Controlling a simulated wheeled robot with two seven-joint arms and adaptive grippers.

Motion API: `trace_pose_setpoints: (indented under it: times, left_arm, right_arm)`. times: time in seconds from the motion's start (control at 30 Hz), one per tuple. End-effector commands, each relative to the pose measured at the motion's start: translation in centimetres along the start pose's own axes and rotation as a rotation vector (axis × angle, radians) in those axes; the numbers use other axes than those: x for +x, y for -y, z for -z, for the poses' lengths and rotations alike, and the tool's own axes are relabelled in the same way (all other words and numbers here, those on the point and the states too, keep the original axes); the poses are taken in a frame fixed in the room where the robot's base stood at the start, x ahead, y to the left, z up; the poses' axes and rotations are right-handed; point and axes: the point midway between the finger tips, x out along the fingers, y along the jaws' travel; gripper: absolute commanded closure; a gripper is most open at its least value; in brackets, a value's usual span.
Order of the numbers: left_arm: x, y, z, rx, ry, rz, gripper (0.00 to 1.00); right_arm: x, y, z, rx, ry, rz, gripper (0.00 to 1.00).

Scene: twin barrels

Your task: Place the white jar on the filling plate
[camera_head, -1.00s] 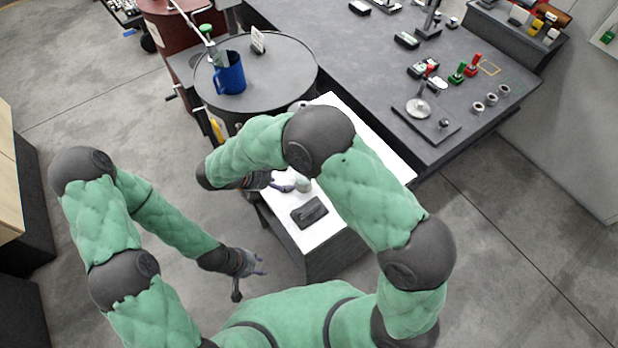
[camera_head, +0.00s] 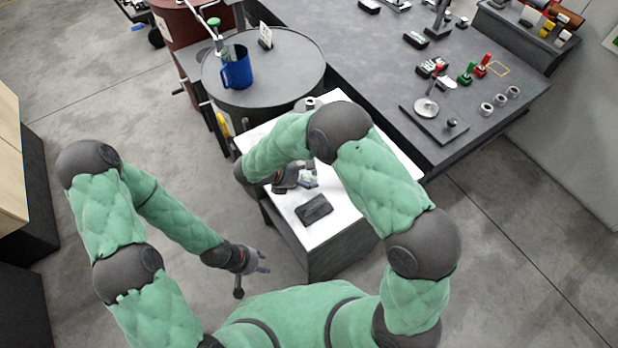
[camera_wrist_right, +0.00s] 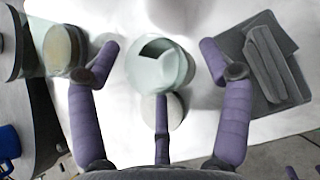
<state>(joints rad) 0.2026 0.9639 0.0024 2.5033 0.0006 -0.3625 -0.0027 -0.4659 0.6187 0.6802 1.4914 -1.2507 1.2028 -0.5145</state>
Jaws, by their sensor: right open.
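A pale, whitish-green jar (camera_wrist_right: 160,72) with a dark opening in its top stands on the white table (camera_head: 345,215). In the right wrist view it lies between the spread purple fingers of my right gripper (camera_wrist_right: 158,50), with a gap on both sides. In the head view my right gripper (camera_head: 300,177) is at the jar and partly hides it. My left gripper (camera_head: 260,260) hangs empty over the floor, its fingers apart. I cannot tell for sure which surface is the filling plate; a round disc on a dark base (camera_head: 425,107) stands on the grey bench.
A dark flat tray (camera_head: 313,210) lies on the white table; it also shows in the right wrist view (camera_wrist_right: 290,92). A pale disc (camera_wrist_right: 165,110) lies close to the jar. Other round containers (camera_wrist_right: 60,50) stand at left. A blue mug (camera_head: 237,68) stands on the round grey top (camera_head: 290,90).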

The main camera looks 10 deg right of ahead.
Motion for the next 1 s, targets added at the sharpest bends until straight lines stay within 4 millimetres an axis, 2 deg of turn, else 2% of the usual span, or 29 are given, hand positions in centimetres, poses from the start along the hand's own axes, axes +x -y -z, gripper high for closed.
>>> trace_pose_setpoints:
  times: [0.03, 0.07, 0.23, 0.27, 0.33, 0.37, 0.73, 0.87, 1.0]
  left_arm:
    - [0.0, 0.0, 0.0, 0.000, 0.000, 0.000, 0.60]
    - [0.0, 0.0, 0.0, 0.000, 0.000, 0.000, 0.60]
    - [0.0, 0.0, 0.0, 0.000, 0.000, 0.000, 0.60]
    - [0.0, 0.0, 0.0, 0.000, 0.000, 0.000, 0.60]
    - [0.0, 0.0, 0.0, 0.000, 0.000, 0.000, 0.60]
    - [0.0, 0.0, 0.0, 0.000, 0.000, 0.000, 0.60]
    - [-0.2, -0.1, 0.0, 0.000, 0.000, 0.000, 0.60]
    - [-0.5, -0.2, 0.0, 0.000, 0.000, 0.000, 0.60]
    - [-0.9, -0.3, 0.0, 0.000, 0.000, 0.000, 0.60]
  right_arm:
    - [0.0, 0.0, 0.0, 0.000, 0.000, 0.000, 0.22]
    - [0.0, 0.0, 0.0, 0.000, 0.000, 0.000, 0.27]
    - [-0.1, 0.0, 0.0, 0.001, 0.000, 0.000, 0.75]
    - [-0.1, 0.0, 0.0, 0.000, 0.000, 0.000, 0.77]
    - [-0.1, 0.0, 0.0, 0.001, 0.000, 0.000, 0.77]
    - [-0.1, 0.0, 0.0, 0.000, 0.000, 0.000, 0.83]
    - [-0.8, 0.0, -0.7, 0.002, -0.001, -0.001, 0.83]
    - [-1.9, -0.1, -1.8, 0.003, -0.001, -0.003, 0.83]
    - [-4.3, -0.4, -2.4, 0.001, 0.001, -0.005, 0.83]
